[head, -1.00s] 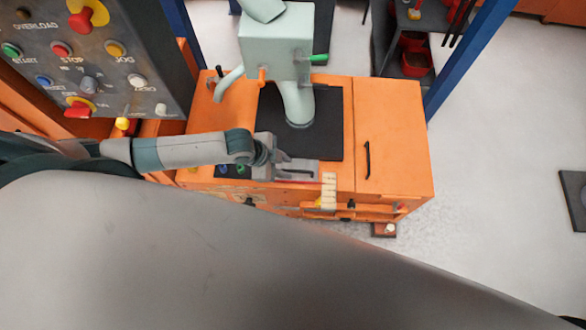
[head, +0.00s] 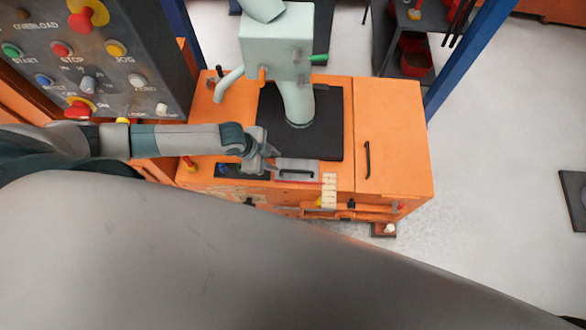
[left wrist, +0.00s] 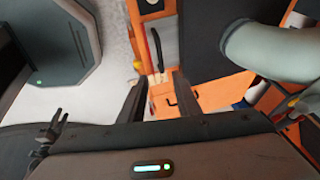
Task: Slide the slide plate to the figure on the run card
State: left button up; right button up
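The slide plate (head: 287,163) is a grey plate with a black bar handle, flat on the orange cabinet's top in front of the dark mat. It also shows in the left wrist view (left wrist: 170,38), with its handle along one side. A cream scale strip (head: 329,190) with tick marks stands by its right end; its figures are too small to read. My left gripper (head: 273,159) is just above the plate's left end, apart from the handle. In the left wrist view its two fingers (left wrist: 159,98) are spread with nothing between them. My right gripper is out of view. I cannot make out the run card.
A pale green spout (head: 298,102) comes down onto the dark mat (head: 325,140) behind the plate. A control panel (head: 85,60) with coloured buttons stands at the left. A black door handle (head: 367,160) is on the cabinet's right part. Blue posts stand behind.

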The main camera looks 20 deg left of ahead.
pick_arm(q)
send_near(296, 171)
jog(key=b+x, duration=0.7)
jog(key=b, duration=0.3)
jog(key=shift+f, duration=0.25)
grip_shut()
